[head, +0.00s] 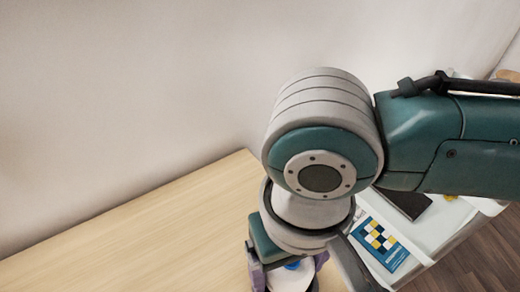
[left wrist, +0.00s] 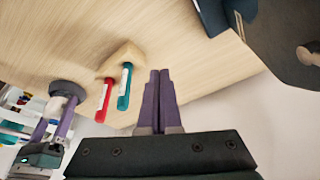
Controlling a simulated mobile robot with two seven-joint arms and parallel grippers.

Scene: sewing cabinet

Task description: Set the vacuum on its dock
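The white vacuum (head: 291,277) with a blue spot on top is at the bottom of the head view, partly cut off by the frame. My right gripper (head: 288,268) has a purple finger on each side of it and appears shut on it. In the left wrist view the vacuum (left wrist: 58,108) is between my right gripper's fingers (left wrist: 52,127). A dark round piece (left wrist: 68,89), which looks like the dock, is at the vacuum's table end. I cannot tell whether they touch. My left gripper (left wrist: 158,75) is shut and empty, away from the vacuum.
A wooden block (left wrist: 125,58) with a red marker (left wrist: 104,102) and a teal marker (left wrist: 124,88) is near my left gripper. The wooden tabletop (head: 150,235) is clear at left. A white surface right of it holds a blue patterned booklet (head: 379,243).

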